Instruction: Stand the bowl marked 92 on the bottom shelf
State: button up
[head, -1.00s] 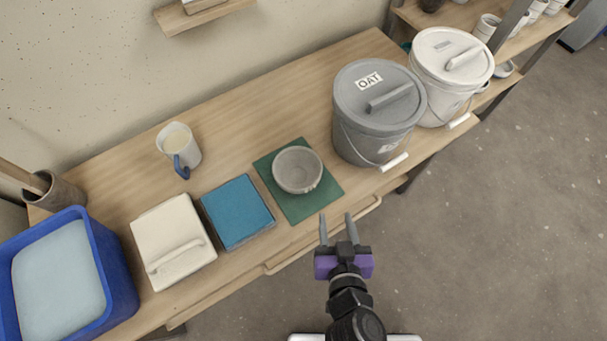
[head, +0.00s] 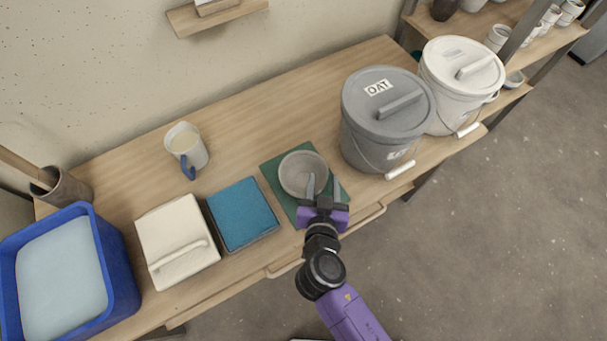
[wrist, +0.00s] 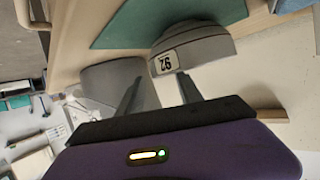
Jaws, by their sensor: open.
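The grey bowl (head: 298,170) stands upright on a green mat (head: 275,190) on the bench. In the wrist view the bowl (wrist: 195,42) shows a label reading 92 on its side. My gripper (head: 323,185) is open and empty at the bowl's near right side, with one finger overlapping the bowl's rim in the head view. In the wrist view its fingers (wrist: 160,90) point toward the bowl; I cannot tell whether they touch it. A rack at the back right has a lower shelf (head: 518,93), largely hidden behind the buckets.
A grey OAT bucket (head: 380,125) and a white bucket (head: 458,90) stand right of the bowl. Cups (head: 550,15) stand on the upper rack shelf.

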aim_at(325, 174)
jog(key=x, duration=0.4)
jog(key=shift+f, duration=0.25)
jog(key=shift+d, duration=0.1)
grip_shut()
dwell(1.1)
